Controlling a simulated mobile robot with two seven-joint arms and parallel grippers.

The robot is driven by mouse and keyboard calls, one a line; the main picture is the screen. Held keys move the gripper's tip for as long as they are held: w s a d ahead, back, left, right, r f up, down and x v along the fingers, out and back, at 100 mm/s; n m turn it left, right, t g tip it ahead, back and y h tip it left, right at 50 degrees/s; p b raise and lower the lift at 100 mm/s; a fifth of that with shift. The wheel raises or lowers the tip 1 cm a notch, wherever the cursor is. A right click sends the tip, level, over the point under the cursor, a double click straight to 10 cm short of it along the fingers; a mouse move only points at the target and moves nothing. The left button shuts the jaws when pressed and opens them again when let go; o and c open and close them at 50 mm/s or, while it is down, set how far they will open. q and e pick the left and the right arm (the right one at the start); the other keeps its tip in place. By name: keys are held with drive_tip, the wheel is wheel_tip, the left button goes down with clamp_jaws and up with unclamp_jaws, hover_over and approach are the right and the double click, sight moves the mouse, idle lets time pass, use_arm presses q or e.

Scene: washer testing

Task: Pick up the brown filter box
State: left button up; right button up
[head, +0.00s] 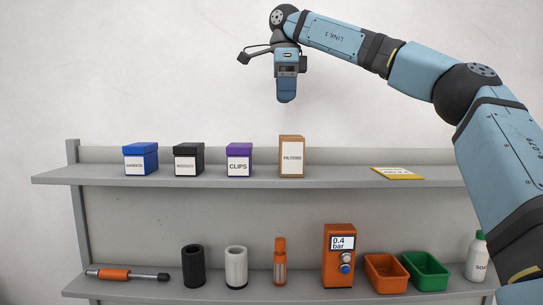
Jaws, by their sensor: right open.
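The brown filter box (292,157) is a tall box with a white "FILTERS" label. It stands upright on the upper shelf, at the right end of a row of boxes. My right gripper (286,97) hangs in the air pointing down, above the filter box and apart from it. It looks empty. The gap between its fingers is hard to make out from this side. My left gripper is not in view.
Left of the filter box stand a purple clips box (239,160), a black box (189,160) and a blue box (141,160). A yellow-edged card (398,173) lies to the right on the upper shelf (345,176). The lower shelf holds an orange gauge (339,256), bins and cylinders.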

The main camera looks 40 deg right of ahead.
sight(291, 136)
drive_tip(key=s+f, duration=0.2)
drive_tip(key=f, duration=0.1)
drive_tip(key=shift+s+f, duration=0.2)
drive_tip(key=shift+f, duration=0.05)
drive_tip(key=f, duration=0.2)
drive_tip(key=w+f, duration=0.1)
drive_tip(key=f, duration=0.1)
drive_tip(key=shift+d, duration=0.2)
drive_tip(key=shift+w+f, duration=0.1)
drive_tip(key=shift+f, duration=0.15)
drive_tip(key=shift+s+a+f, duration=0.15)
drive_tip(key=shift+s+f, duration=0.15)
drive_tip(key=shift+f, duration=0.05)
drive_tip(key=f, duration=0.4)
drive_tip(key=shift+w+d+f, duration=0.2)
drive_tip(key=shift+w+d, duration=0.05)
drive_tip(key=shift+d, duration=0.1)
drive_tip(key=shift+s+a+r, duration=0.1)
drive_tip(key=shift+s+a, duration=0.1)
drive_tip(key=c, duration=0.8)
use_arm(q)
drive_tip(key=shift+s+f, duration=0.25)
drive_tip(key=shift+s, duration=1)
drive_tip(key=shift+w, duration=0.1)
use_arm(e)
drive_tip(key=shift+w+r, duration=0.1)
